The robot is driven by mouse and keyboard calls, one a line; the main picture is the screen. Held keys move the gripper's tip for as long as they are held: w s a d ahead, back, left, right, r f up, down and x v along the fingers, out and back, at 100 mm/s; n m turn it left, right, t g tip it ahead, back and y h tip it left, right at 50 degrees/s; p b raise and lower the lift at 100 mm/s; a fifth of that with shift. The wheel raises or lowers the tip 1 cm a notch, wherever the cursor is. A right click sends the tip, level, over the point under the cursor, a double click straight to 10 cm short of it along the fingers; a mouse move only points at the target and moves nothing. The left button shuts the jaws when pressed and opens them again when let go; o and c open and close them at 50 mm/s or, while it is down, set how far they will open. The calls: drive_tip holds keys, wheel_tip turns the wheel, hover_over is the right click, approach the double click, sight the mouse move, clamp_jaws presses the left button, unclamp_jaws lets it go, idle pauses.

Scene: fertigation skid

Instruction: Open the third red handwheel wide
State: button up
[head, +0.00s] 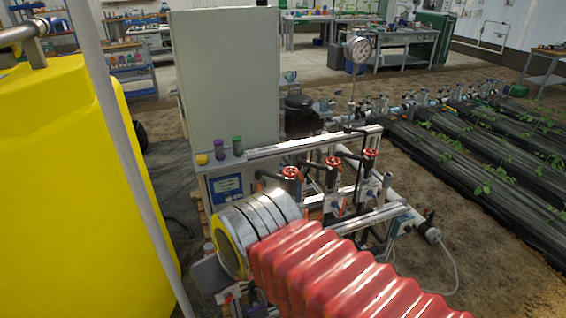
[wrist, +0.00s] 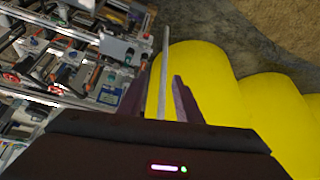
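Three red handwheels stand in a row on the skid in the head view: one at the left (head: 290,173), one in the middle (head: 332,162) and one at the right (head: 370,154). Each sits on a dark valve body. My gripper (wrist: 158,80) shows in the wrist view with its two dark fingers apart and no handwheel between them. A thin grey post (wrist: 163,70) appears in the gap; I cannot tell its distance. In the head view my red-sleeved arm is in front of the skid, and the fingers cannot be made out.
A yellow tank (head: 60,170) stands at the left, behind a grey post (head: 130,150); yellow rounded surfaces (wrist: 205,80) fill the wrist view's middle. A grey cabinet (head: 225,90) rises behind the skid. A pressure gauge (head: 358,49) stands behind the handwheels.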

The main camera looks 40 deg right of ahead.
drive_tip(key=shift+w, duration=0.25)
